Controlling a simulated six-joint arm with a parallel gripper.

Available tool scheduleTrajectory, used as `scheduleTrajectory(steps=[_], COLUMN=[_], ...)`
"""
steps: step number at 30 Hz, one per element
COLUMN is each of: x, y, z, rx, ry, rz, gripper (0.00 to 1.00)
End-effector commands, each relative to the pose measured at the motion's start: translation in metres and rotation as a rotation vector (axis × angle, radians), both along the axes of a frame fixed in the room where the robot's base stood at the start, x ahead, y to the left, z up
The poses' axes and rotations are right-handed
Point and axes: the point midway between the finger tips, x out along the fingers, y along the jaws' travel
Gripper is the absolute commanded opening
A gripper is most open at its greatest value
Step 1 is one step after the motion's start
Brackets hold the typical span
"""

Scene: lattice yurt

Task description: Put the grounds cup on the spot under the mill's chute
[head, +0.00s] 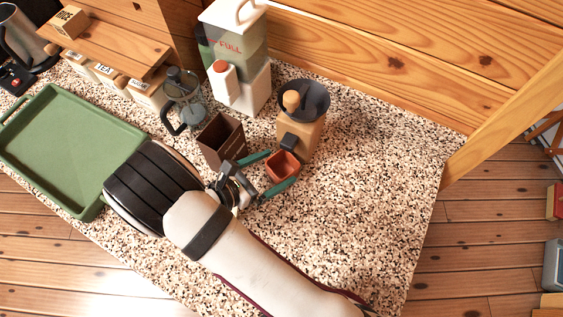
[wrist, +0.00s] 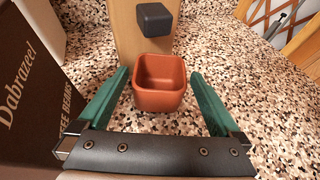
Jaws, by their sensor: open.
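The grounds cup is a small square terracotta cup (head: 282,167), upright and empty on the speckled counter; it also shows in the wrist view (wrist: 160,84). The mill (head: 302,127) is a wooden body with a dark hopper and a round wooden knob. Its dark block-shaped chute (head: 289,141) sticks out above and just behind the cup, and shows in the wrist view (wrist: 155,19). My gripper (wrist: 158,83) is open, with one green finger on each side of the cup and gaps visible to both. The spot under the chute is not distinguishable.
A dark brown bean box (head: 222,140) stands close to the left of my gripper. A glass press (head: 183,100), a white dispenser (head: 238,60) and a green tray (head: 75,150) are further left. The counter (head: 375,170) right of the mill is clear.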

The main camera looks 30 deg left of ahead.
Motion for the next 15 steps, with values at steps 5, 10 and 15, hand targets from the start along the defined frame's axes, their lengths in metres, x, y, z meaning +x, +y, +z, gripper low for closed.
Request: scheduleTrajectory(steps=[5,10,15], x=[-0.036,-0.064,-0.076], y=[0.016,0.027,0.032], z=[0.016,0.029,0.034], rx=[0.004,0.002,0.001], ry=[-0.001,0.000,0.001], rz=[0.005,0.002,0.001], gripper=[1.00,1.00,1.00])
